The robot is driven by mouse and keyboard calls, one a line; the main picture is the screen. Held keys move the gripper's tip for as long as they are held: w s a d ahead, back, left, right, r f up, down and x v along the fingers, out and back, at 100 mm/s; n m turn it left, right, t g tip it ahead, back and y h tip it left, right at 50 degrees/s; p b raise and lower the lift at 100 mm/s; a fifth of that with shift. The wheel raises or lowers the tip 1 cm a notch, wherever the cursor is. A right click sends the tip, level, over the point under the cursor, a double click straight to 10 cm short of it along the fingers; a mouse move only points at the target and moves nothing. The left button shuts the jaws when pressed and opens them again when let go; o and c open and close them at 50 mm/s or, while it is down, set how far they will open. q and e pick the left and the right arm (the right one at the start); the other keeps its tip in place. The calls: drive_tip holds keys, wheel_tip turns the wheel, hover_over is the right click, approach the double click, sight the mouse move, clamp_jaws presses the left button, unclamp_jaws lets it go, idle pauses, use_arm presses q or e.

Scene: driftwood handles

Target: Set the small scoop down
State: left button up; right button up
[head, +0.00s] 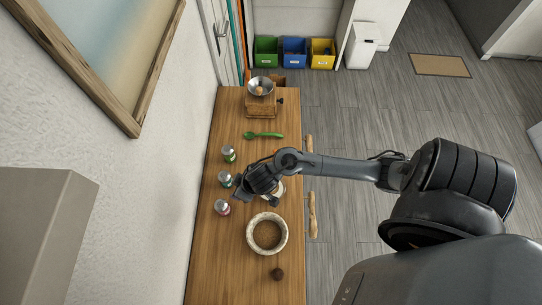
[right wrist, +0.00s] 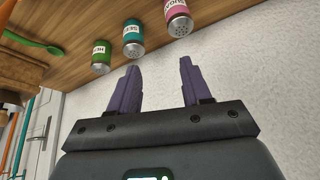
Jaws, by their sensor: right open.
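A small green scoop (head: 263,135) lies on the wooden counter (head: 215,285), between the grinder and the jars. It also shows in the right wrist view (right wrist: 33,40), at the upper left. My right gripper (head: 241,193) is over the counter beside the jars, nearer the front than the scoop and apart from it. In the right wrist view its two purple fingers (right wrist: 155,85) are spread with nothing between them. My left gripper is not in view.
Three spice jars, green (head: 229,154), teal (head: 225,179) and pink (head: 222,207), stand along the wall side. A stone mortar (head: 251,236) and a dark round object (head: 277,274) are nearer. A grinder (head: 261,105) stands at the far end. My arm partly hides a pale round item (head: 277,190).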

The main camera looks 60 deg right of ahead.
drive_tip(key=s+r+g, duration=0.1)
drive_tip(key=s+r, duration=0.7)
drive_tip(key=s, duration=0.4)
drive_tip(key=shift+r+g+h, duration=0.3)
drive_tip(key=shift+g+h, duration=0.1)
drive_tip(key=shift+r+p, duration=0.5)
